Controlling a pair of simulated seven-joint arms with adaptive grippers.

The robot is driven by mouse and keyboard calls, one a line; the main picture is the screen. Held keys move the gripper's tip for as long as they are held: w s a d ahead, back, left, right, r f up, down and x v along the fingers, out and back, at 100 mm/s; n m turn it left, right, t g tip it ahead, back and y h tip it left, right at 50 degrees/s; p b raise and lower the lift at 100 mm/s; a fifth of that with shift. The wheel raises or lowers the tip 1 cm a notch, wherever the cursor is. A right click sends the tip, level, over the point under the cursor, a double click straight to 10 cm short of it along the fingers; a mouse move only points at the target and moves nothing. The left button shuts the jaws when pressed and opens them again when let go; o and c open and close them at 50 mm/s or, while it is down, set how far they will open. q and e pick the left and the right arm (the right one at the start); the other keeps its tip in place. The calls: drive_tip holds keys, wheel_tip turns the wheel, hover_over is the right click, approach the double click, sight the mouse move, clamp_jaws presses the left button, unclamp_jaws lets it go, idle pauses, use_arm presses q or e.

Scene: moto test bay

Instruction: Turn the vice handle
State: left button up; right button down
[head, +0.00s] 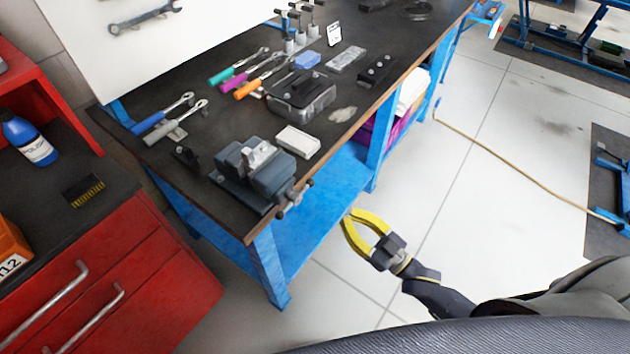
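The grey vice (257,172) stands on the near left corner of the dark workbench top. Its vice handle (293,198) is a short metal bar on the screw at the vice's right front side, sticking out past the bench edge. My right gripper (351,224) has yellow fingers and is below and to the right of the handle, apart from it, over the floor beside the bench. Its fingers are spread with a gap between them, and nothing is between them. My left gripper does not show.
The blue-framed workbench (345,118) holds ratchets, a white box (298,142) beside the vice and a clear-lidded case (301,93). A red tool cabinet (110,270) stands at the left with a blue bottle (30,142) on it. The tiled floor (480,190) right of the bench is mostly clear.

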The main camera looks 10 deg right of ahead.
sight(294, 197)
drive_tip(key=s+a+r+t+y, duration=0.1)
drive_tip(key=s+r+y, duration=0.1)
drive_tip(key=r, duration=0.4)
drive_tip(key=s+a+r+y, duration=0.1)
drive_tip(key=a+r+y, duration=0.1)
drive_tip(key=r, duration=0.4)
drive_tip(key=w+a+r, duration=0.1)
drive_tip(key=w+a, duration=0.4)
drive_tip(key=w, duration=0.1)
drive_tip(key=shift+w+a+r, duration=0.15)
drive_tip(key=shift+w+a, duration=0.05)
drive_tip(key=shift+w, duration=0.1)
drive_tip(key=shift+d+f+m+t+h, duration=0.1)
drive_tip(key=shift+f+m+t+h, duration=0.15)
drive_tip(key=shift+m+t+h, duration=0.6)
